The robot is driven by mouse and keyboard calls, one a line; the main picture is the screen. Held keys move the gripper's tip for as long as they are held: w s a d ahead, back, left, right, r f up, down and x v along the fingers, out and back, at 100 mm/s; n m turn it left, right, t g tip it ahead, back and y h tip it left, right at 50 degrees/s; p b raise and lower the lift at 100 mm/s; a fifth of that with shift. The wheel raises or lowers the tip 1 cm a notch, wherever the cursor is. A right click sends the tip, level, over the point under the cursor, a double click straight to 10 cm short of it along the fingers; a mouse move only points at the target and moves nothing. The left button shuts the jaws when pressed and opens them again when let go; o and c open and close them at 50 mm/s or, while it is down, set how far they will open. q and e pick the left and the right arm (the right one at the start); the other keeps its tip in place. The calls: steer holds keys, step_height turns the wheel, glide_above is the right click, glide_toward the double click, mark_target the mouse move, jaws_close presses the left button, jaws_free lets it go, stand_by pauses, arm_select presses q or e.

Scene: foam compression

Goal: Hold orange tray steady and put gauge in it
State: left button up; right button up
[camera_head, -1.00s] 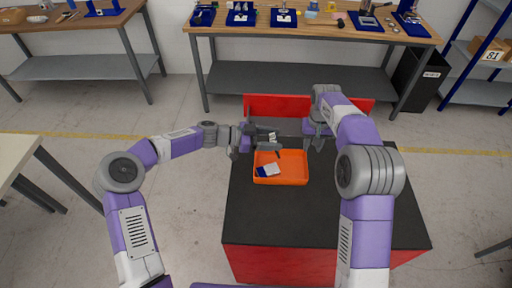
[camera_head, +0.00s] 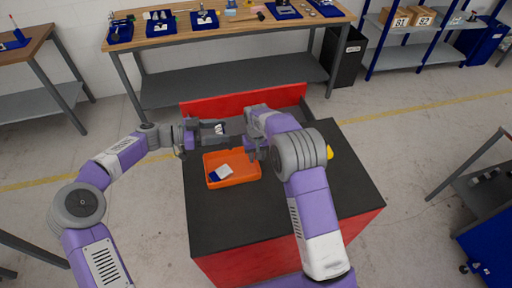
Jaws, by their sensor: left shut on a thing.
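The orange tray (camera_head: 240,179) lies on the black top of the red-sided cart. A small blue and white item (camera_head: 221,172) lies inside it, at the left. My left gripper (camera_head: 218,128) is behind the tray's far edge, shut on a small pale and dark thing that looks like the gauge (camera_head: 219,129); the fingers partly hide it. My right gripper (camera_head: 254,151) points down at the tray's far right corner. My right arm hides part of it, so I cannot tell whether its fingers are closed on the rim.
The black cart top (camera_head: 225,225) is clear in front of the tray. A red raised panel (camera_head: 240,100) stands along its back edge. A yellow thing (camera_head: 329,153) shows at the right behind my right arm. A workbench (camera_head: 235,22) with blue trays stands behind.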

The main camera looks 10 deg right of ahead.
steer(key=shift+f, duration=1)
jaws_close()
